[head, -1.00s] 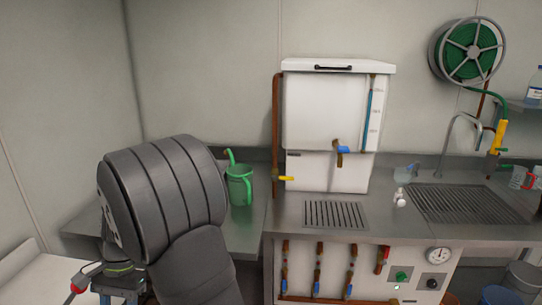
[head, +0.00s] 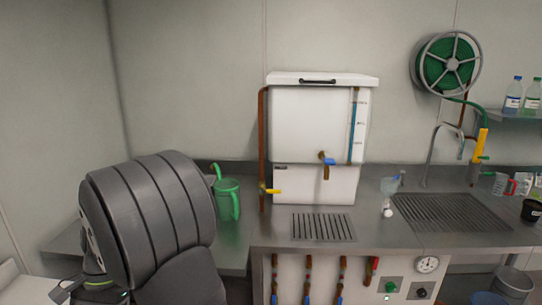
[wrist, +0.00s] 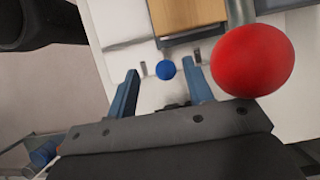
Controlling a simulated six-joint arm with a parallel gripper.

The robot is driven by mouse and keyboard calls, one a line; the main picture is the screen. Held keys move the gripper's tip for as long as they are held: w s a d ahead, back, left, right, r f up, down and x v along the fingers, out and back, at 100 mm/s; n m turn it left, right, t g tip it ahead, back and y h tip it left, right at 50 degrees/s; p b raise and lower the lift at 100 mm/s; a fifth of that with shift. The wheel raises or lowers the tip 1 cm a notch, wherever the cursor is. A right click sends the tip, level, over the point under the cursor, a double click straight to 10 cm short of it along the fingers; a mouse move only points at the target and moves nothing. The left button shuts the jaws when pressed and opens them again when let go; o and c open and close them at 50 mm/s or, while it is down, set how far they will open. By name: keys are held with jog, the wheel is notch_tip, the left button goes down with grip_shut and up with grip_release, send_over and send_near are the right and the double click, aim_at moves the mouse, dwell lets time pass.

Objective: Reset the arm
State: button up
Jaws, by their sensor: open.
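My gripper (wrist: 165,92) shows in the wrist view with its two blue-grey fingers apart and nothing between them. A large red ball-shaped knob (wrist: 252,60) is close to the camera, right of the fingers. A small blue round knob (wrist: 165,69) lies beyond the gap between the fingertips, on or near a white surface (wrist: 125,30). In the head view my dark arm fills the lower left, and my gripper is hidden or out of the picture there.
A steel counter (head: 375,235) carries a white tank (head: 312,125), a green jug (head: 228,200) and a sink grate (head: 450,212). A green hose reel (head: 447,63) hangs on the wall. Bottles (head: 513,95) stand on a shelf at right. A grey bucket (head: 513,283) stands below.

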notch_tip(320, 180, down, 6)
jog(key=shift+s+f, duration=0.1)
jog(key=shift+d, duration=0.4)
jog(key=o, duration=1.2)
jog(key=shift+c, duration=0.2)
jog(key=shift+w, duration=0.2)
jog(key=a+r+t, duration=0.2)
jog(key=a+r, duration=0.3)
jog(key=r, duration=0.7)
jog(key=s+a+r+t, duration=0.1)
jog(key=s+r+t, duration=0.1)
jog(key=s+r, duration=0.65)
jog(key=s+r+t, duration=0.3)
jog(key=s+r, duration=0.1)
jog(key=r, duration=0.9)
notch_tip(320, 180, down, 10)
jog(key=w, duration=0.1)
jog(key=shift+r, duration=0.15)
